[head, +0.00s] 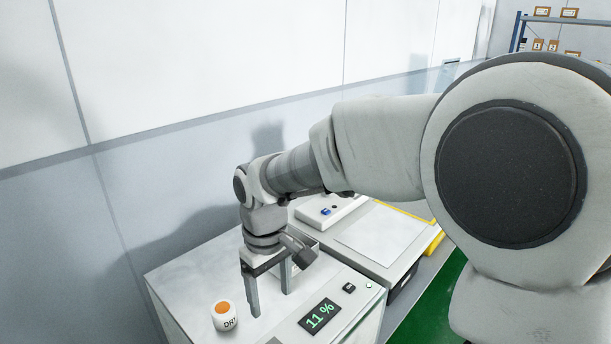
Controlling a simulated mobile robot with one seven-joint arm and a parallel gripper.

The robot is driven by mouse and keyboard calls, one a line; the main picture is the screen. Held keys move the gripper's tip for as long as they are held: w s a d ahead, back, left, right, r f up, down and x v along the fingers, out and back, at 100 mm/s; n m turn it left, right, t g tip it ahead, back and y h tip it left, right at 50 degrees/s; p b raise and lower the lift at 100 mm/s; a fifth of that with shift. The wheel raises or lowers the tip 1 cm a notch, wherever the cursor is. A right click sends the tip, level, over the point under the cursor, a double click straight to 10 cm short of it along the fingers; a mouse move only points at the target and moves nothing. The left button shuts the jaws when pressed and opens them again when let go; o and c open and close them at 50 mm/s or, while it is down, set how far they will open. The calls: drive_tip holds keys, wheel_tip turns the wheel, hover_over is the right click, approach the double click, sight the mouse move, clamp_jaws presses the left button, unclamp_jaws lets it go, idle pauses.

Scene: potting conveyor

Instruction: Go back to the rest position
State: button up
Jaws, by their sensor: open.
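My gripper (271,303) points straight down over the white cabinet top (185,274), its two fingers apart with nothing visible between them. I cannot tell whether the fingertips touch the surface. A small white pot (225,322) with an orange top and lettering starting "DR" stands upright to the left of the fingers, apart from them. My arm reaches in from the right and hides part of the surface behind the gripper.
A dark display (320,316) reads "11 %", with a small black button (349,288) beside it. A lighter worktop with a white sheet (381,236) adjoins at the right. A wall (200,200) stands close behind. A shelf with boxes (541,45) is far right. Green floor (440,300) shows below.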

drive_tip(key=s+d+r+m+t, duration=0.1)
drive_tip(key=s+d+r+m, duration=0.1)
drive_tip(key=d+r, duration=0.3)
drive_tip(key=s+d+r+m+t, duration=0.1)
drive_tip(key=s+d+r+m, duration=0.15)
drive_tip(key=d, duration=0.45)
drive_tip(key=s+d+r+m+t, duration=0.2)
drive_tip(key=s+d+m, duration=0.3)
drive_tip(key=s+d, duration=0.4)
drive_tip(key=shift+s+d+t, duration=0.15)
drive_tip(key=shift+d+t, duration=0.55)
drive_tip(key=shift+d, duration=0.05)
